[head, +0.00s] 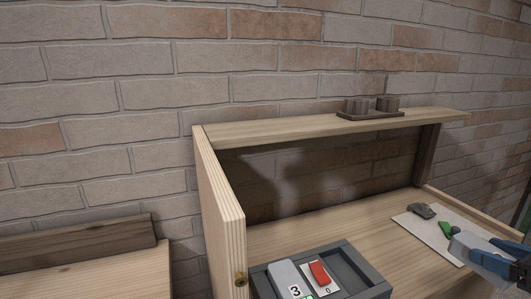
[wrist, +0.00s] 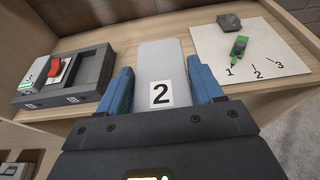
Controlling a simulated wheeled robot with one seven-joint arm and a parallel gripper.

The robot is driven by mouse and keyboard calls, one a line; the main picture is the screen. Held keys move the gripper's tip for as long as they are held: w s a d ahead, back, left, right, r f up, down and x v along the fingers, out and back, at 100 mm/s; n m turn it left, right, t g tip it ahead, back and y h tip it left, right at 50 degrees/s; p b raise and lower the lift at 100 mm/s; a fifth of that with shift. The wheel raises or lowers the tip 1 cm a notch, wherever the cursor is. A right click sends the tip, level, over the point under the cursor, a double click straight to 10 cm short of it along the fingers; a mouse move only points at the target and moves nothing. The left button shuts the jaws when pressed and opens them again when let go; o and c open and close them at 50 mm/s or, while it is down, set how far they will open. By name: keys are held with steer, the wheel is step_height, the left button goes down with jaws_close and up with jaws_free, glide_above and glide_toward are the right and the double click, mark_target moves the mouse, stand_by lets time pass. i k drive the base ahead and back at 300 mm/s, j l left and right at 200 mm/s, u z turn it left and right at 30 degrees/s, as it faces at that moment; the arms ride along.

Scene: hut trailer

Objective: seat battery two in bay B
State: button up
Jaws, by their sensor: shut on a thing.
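Battery two (wrist: 162,75), a light grey block with a "2" label, is held between the blue fingers of my gripper (wrist: 162,88). In the head view the held battery (head: 468,246) and my gripper (head: 492,262) are at the right edge, above the bench and right of the dock. The dark grey dock (head: 378,289) stands at the bottom middle, and at the left in the wrist view (wrist: 92,75). Battery three (head: 285,276) stands in its left part, with a red switch (head: 320,273) beside it. The dock's right part looks empty; its bay labels are too small to read.
A white sheet (wrist: 270,48) marked 1, 2, 3 lies on the bench with a green object (wrist: 238,46) and a dark grey lump (wrist: 229,22). A shelf (head: 290,129) with brown cups overhangs the back. A wooden side panel (head: 217,215) stands left of the dock.

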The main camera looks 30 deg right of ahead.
mark_target(356, 278)
steer(key=k+j, duration=0.15)
steer(key=k, duration=0.25)
steer(key=k+j, duration=0.15)
steer(key=k, duration=0.25)
